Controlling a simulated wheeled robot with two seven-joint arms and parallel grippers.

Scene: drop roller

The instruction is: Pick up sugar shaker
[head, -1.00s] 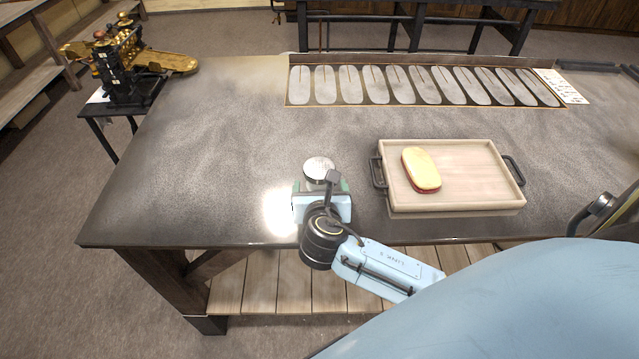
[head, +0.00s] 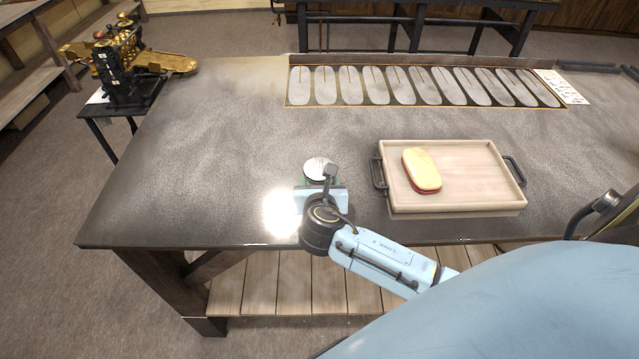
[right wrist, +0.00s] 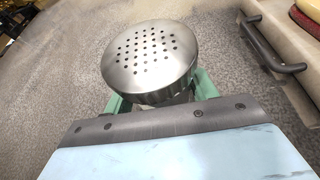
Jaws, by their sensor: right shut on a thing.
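The sugar shaker (head: 318,168) has a round metal lid with small holes. It is near the front edge of the dark table, left of the tray. In the right wrist view the shaker's lid (right wrist: 151,62) fills the upper middle. My right gripper (head: 320,183) is around the shaker below its lid and shut on it. Its green fingers (right wrist: 160,104) show on both sides of the shaker in the right wrist view. The shaker's lower body is hidden by my gripper, and I cannot tell whether its base touches the table. My left gripper is not in view.
A wooden tray (head: 480,190) with black handles stands right of the shaker, holding a yellow and red piece (head: 422,170). A panel with oval slots (head: 420,86) lies at the back of the table (head: 220,140). The table's left side is clear.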

